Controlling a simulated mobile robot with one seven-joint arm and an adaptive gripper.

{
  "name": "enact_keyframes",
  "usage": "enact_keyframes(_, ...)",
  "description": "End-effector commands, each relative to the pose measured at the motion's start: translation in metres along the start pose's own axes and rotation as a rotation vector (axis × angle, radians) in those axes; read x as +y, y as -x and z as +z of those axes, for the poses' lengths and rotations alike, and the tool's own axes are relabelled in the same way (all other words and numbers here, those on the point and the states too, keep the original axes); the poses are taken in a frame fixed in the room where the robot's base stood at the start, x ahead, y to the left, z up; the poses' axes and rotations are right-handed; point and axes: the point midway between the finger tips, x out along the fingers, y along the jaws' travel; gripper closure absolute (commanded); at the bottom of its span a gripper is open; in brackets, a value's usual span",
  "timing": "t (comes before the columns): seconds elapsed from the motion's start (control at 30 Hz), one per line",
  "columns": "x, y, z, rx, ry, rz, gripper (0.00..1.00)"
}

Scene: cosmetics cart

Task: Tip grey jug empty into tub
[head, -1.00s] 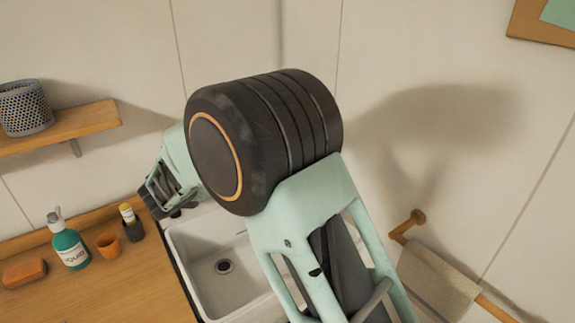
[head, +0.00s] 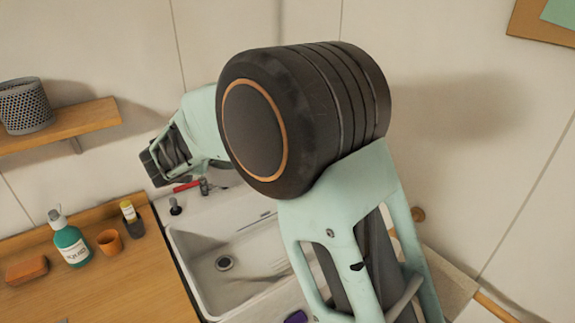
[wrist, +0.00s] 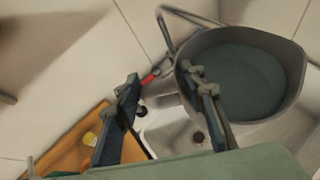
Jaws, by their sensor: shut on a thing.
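The grey jug (wrist: 292,88) is large in the right of the wrist view, its wide mouth towards the camera. A dark blue-grey surface shows inside; I cannot tell for sure whether it is liquid or the bottom. My gripper (wrist: 165,98) is shut on the jug, with its fingers left of the bowl; the exact hold is unclear. The white sink tub (head: 200,276) with its round drain is below, and shows under the jug in the wrist view (wrist: 172,138). In the head view my arm hides the jug.
A red lever (head: 186,187) is behind the sink. A shelf (head: 75,127) with a basket juts from the wall.

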Motion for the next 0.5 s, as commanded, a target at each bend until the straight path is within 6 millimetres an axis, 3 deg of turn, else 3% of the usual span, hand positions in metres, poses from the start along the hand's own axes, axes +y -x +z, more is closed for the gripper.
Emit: enact_keyframes(0.5, -0.020, 0.014, 0.028, -0.003, -0.163, 0.091, 1.00)
